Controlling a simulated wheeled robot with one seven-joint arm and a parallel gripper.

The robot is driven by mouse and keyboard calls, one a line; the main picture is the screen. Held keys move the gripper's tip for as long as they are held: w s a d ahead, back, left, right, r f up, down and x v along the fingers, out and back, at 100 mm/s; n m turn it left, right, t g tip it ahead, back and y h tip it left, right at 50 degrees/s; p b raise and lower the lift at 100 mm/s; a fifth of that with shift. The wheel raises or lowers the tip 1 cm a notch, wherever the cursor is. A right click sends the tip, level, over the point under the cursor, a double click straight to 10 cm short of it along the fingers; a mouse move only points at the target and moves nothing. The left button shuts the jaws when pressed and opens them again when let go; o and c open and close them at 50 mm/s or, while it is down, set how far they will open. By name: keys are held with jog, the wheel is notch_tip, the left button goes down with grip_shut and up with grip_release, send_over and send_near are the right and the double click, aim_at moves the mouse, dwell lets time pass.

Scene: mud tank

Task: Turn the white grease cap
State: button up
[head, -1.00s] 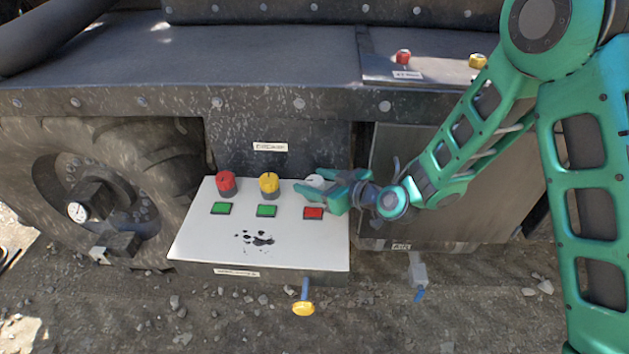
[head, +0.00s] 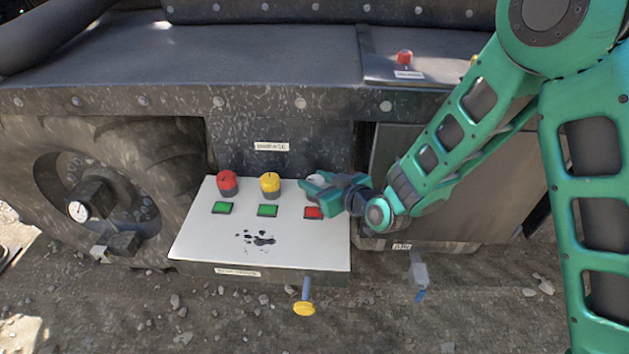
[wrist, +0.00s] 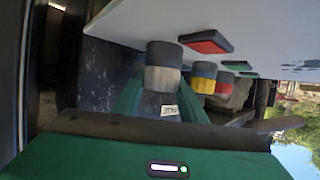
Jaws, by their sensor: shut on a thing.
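The white grease cap (head: 315,180) sits at the right end of a row of caps on the white panel, behind the red square. My gripper (head: 316,190) is shut around it and hides most of it. In the wrist view the cap (wrist: 163,76) shows as a pale band with a dark base, between the green fingers of my gripper (wrist: 160,95). A yellow cap (head: 270,182) and a red cap (head: 227,183) stand to its left, apart from my gripper.
The white panel (head: 200,245) carries two green squares, a red square (head: 313,213) and dark smudges. A yellow knob (head: 304,308) sticks out at its front. A dark ledge (head: 180,95) runs above. A large wheel (head: 130,170) stands left.

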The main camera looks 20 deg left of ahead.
jog(key=shift+m+t+h, duration=1.6)
jog(key=shift+m+h, duration=0.1)
jog(key=shift+m, duration=0.3)
jog(key=m+t+h, duration=0.2)
jog(key=m+h, duration=0.2)
jog(key=shift+a+h, duration=0.1)
jog(key=shift+h, duration=0.3)
jog(key=m+h, duration=0.3)
jog(key=h, duration=0.1)
jog(key=shift+m, duration=0.4)
jog(key=shift+m+g+h, duration=0.4)
jog(key=shift+m+h, duration=1.3)
jog(key=shift+h, duration=0.2)
jog(key=o, duration=1.1)
jog(key=shift+c, duration=0.2)
